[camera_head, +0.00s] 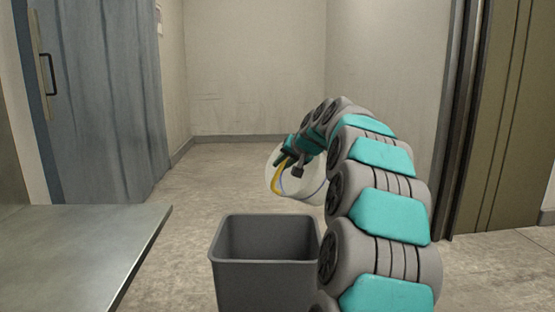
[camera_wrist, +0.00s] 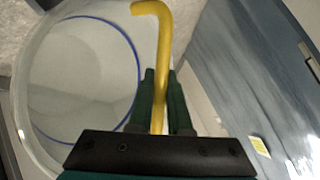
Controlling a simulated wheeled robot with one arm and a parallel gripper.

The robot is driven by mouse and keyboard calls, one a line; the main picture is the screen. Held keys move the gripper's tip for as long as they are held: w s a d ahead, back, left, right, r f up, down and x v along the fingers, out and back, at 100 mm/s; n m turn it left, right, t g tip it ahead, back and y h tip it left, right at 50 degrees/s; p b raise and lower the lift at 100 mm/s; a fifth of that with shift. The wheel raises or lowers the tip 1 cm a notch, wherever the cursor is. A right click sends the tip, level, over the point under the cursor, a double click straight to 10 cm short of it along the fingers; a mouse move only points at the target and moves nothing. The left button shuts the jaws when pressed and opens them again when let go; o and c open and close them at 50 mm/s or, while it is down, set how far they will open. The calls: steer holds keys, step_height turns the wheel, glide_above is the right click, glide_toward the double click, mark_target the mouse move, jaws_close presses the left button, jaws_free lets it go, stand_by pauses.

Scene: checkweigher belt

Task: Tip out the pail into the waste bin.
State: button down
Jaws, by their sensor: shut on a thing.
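The pail (camera_head: 311,187) is whitish and translucent, with a yellow handle (camera_head: 277,178). In the head view it is held in the air above and just behind the grey waste bin (camera_head: 265,221), tilted on its side. My gripper (camera_head: 290,158) is shut on the yellow handle. The wrist view shows the pail (camera_wrist: 85,85) at the left with a blue ring line, and the handle (camera_wrist: 157,70) between my gripper's dark fingers (camera_wrist: 160,105). The bin stands upright on the floor, open at the top. I cannot make out any contents in the pail or the bin.
A metal table (camera_head: 85,245) stands at the left, close to the bin. A blue-grey door (camera_head: 100,100) is at the back left and an olive door (camera_head: 510,120) at the right. The floor (camera_head: 225,165) behind the bin is clear.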

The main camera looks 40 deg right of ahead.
steer(key=d+r+m+y+p, duration=0.4)
steer(key=d+m+y+p, duration=0.1)
steer(key=y+p, duration=0.2)
steer(key=shift+w+d+r, duration=0.15)
steer(key=shift+w+r, duration=0.1)
steer(key=shift+r, duration=0.05)
stand_by(0.9)
stand_by(0.4)
stand_by(0.7)
